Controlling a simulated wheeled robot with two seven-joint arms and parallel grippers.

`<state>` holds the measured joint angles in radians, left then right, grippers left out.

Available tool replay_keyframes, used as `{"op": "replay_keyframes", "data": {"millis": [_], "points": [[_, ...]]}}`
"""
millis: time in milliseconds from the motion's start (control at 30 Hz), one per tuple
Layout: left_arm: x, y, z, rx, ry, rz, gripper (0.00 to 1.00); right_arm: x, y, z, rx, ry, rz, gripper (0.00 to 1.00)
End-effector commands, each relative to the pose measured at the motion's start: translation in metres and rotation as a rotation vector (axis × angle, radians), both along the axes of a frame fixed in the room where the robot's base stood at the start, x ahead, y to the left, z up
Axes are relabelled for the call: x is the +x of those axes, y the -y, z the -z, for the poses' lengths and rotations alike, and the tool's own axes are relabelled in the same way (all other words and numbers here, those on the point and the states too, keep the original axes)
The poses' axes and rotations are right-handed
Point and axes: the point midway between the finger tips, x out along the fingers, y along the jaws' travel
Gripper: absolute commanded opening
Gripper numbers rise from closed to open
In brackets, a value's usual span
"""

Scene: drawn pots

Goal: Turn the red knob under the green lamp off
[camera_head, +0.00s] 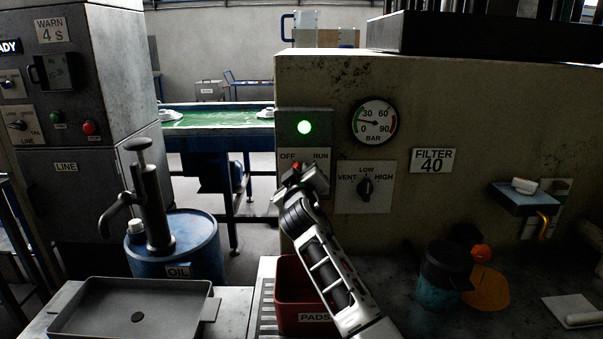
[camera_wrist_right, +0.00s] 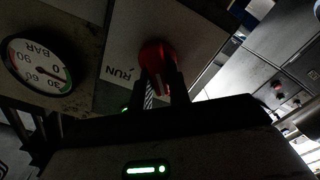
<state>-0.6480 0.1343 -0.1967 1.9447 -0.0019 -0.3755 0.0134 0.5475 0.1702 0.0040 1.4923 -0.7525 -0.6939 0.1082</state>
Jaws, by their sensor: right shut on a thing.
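The green lamp (camera_head: 304,127) is lit on a panel of the beige machine. Below it is a plate (camera_head: 321,156) marked OFF on the left and RUN on the right. The red knob (camera_head: 296,165) shows only as a small bit of red over my right gripper (camera_head: 301,174). In the right wrist view the red knob (camera_wrist_right: 157,56) sits between the two dark fingers of my right gripper (camera_wrist_right: 163,84), which is shut on it. The word RUN appears upside down beside it. I cannot tell exactly which way the knob points. My left gripper is not in view.
A pressure gauge (camera_head: 374,122) and a black VENT/LOW/HIGH knob (camera_head: 365,188) are right of the red knob. Below stands a red PADS bin (camera_head: 292,300) behind my right arm. A blue oil drum (camera_head: 200,246) with a pump and a grey tray (camera_head: 85,318) are at left.

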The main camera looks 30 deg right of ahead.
Motion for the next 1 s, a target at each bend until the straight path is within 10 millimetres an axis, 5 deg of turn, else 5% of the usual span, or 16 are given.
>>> {"op": "replay_keyframes", "data": {"millis": [600, 633, 700, 1000], "points": [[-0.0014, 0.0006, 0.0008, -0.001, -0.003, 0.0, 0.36, 0.0001, -0.0004, 0.0015, -0.035, -0.024, 0.0, 0.0], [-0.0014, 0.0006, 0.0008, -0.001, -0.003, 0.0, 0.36, 0.0002, -0.0003, 0.0015, -0.035, -0.024, 0.0, 0.27], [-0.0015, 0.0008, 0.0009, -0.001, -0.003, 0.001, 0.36, 0.0002, -0.0003, 0.0013, -0.034, -0.023, 0.0, 0.4], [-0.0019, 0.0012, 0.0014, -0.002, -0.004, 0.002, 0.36, -0.001, -0.0012, 0.0009, -0.033, -0.02, 0.0, 0.4]]}}
